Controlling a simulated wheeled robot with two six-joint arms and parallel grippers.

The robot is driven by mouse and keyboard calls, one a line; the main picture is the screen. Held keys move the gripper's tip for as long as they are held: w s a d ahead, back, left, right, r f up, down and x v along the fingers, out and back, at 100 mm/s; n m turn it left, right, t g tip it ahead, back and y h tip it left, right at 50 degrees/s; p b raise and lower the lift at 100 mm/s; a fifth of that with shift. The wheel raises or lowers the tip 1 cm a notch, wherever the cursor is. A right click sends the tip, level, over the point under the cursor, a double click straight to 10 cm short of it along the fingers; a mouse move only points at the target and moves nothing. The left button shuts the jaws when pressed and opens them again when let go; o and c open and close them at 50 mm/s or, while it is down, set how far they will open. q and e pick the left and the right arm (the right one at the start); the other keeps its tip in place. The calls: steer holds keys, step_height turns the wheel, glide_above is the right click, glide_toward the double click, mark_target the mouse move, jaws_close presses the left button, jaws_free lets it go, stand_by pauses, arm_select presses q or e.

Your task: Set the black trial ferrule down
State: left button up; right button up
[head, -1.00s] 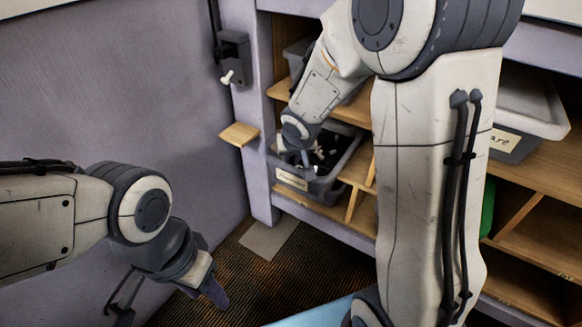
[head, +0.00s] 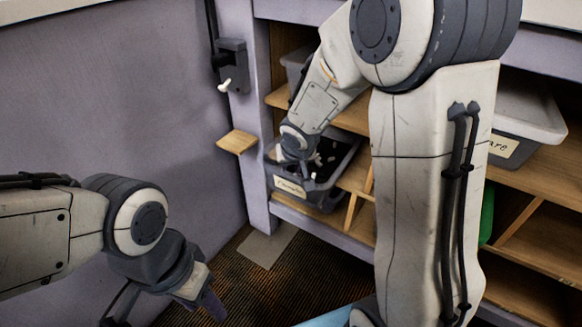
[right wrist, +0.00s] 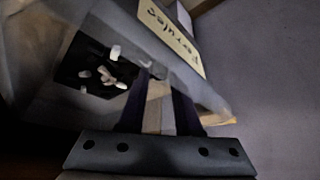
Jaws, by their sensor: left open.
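The black trial ferrule cannot be made out in either view. A grey bin with a "Ferrules" label (head: 289,187) stands on a low shelf. The bin (right wrist: 215,92) also shows in the right wrist view, with several small white ferrules (right wrist: 108,77) on its dark inside. My right gripper (head: 303,172) is at the bin's mouth. In the right wrist view its fingers (right wrist: 160,105) point toward the bin; whether they are open or hold anything is unclear. My left gripper (head: 163,303) is open and empty, low at the left, away from the bin.
A small wooden ledge (head: 237,141) juts out left of the bin. A grey holder with a white peg (head: 225,86) is on the wall above it. Wooden dividers (head: 359,207) stand right of the bin. Another labelled bin (head: 522,125) sits on the right shelf.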

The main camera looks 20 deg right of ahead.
steer(key=p+v, duration=0.6)
steer(key=v, duration=0.5)
steer(key=shift+r, duration=0.25)
steer(key=s+a+n+g, duration=0.2)
steer(key=s+a+n, duration=0.1)
steer(key=s, duration=0.4)
steer(key=s+a+n+g+y, duration=0.1)
steer(key=s+a+n+g, duration=0.1)
steer(key=s+a, duration=0.4)
steer(key=s+a+n+g+y, duration=0.1)
steer(key=s+a+n, duration=0.3)
steer(key=s, duration=0.6)
steer(key=shift+s+a+r+g, duration=0.15)
steer(key=shift+a+r+g, duration=0.2)
steer(key=shift+r+g, duration=0.15)
